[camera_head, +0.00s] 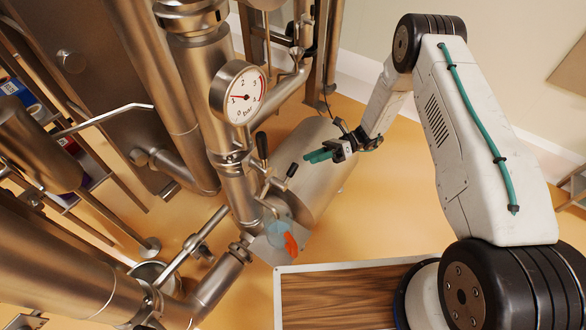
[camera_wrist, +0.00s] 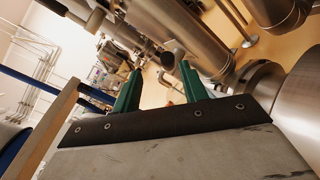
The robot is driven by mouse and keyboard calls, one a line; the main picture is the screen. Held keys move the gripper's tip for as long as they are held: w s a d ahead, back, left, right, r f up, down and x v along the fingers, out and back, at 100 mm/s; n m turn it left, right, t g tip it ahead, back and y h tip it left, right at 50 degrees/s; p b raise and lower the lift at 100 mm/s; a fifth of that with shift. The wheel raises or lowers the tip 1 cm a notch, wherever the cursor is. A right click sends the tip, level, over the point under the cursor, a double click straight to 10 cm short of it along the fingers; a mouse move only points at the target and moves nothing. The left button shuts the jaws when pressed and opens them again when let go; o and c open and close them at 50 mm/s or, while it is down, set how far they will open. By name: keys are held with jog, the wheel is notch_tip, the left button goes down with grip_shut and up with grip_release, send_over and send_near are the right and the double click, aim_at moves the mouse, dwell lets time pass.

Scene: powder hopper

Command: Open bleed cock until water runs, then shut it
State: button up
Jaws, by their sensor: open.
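Two small black-handled levers, one upright (camera_head: 262,146) and one tilted (camera_head: 291,171), sit on the steel pipework below the pressure gauge; I cannot tell which is the bleed cock. A pale blue see-through cup (camera_head: 278,231) with an orange part is below them. No running water can be made out. My gripper (camera_head: 316,156) has green fingers and is to the right of the levers, apart from them. In the wrist view my gripper (camera_wrist: 160,85) is open, with nothing held between its fingers and pipework beyond.
A round pressure gauge (camera_head: 238,93) is on the upright pipe, its red needle pointing left. A large steel cylinder (camera_head: 318,180) lies behind and below my gripper. Thick pipes crowd the left. Orange floor (camera_head: 395,205) is clear between the pipework and my arm.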

aim_at(292, 169)
jog(key=shift+m, duration=0.4)
jog(key=x, duration=0.2)
jog(key=f+x, duration=0.1)
jog(key=x, duration=0.5)
jog(key=shift+f, duration=0.35)
grip_shut()
